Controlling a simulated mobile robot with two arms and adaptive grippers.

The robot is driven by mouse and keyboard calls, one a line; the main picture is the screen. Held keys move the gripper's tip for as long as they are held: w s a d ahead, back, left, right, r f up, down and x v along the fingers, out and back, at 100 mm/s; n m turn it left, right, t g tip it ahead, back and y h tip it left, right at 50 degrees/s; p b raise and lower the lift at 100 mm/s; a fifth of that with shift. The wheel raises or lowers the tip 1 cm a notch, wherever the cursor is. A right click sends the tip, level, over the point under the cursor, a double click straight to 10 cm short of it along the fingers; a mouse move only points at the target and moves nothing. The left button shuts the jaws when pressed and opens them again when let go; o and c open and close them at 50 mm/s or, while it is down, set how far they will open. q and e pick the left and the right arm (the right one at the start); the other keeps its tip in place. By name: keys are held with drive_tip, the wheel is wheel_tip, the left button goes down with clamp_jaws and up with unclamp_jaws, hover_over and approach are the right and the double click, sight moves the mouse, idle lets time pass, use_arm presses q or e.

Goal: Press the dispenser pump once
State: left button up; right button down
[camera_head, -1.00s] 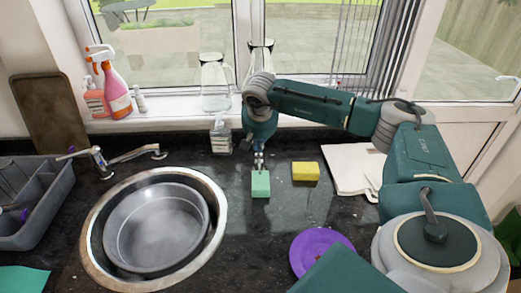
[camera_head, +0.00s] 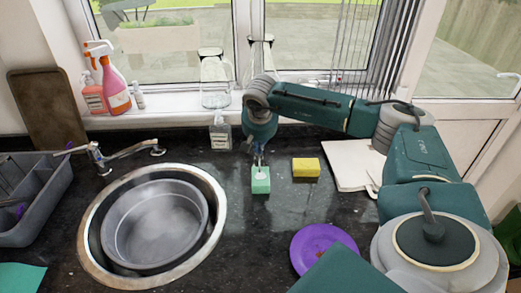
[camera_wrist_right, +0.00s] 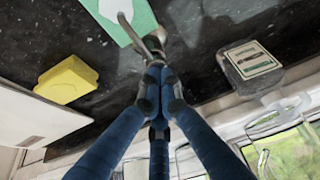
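A clear soap dispenser bottle (camera_head: 220,135) with a pale label and a pump top stands upright at the back of the counter, below the window sill. My left gripper is not in view.
A purple plate (camera_head: 323,238) is in front. The sink's tap (camera_head: 110,155) stands left of the bottle. Glass bottles (camera_head: 214,78) stand on the sill.

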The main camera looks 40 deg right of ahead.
drive_tip(key=shift+s+f, duration=0.1)
drive_tip(key=shift+f, duration=0.05)
drive_tip(key=shift+r+p, duration=1.05)
drive_tip(key=shift+r, duration=0.35)
drive_tip(key=shift+r, duration=0.1)
wheel_tip(320, 180, up, 6)
drive_tip(key=p, duration=0.4)
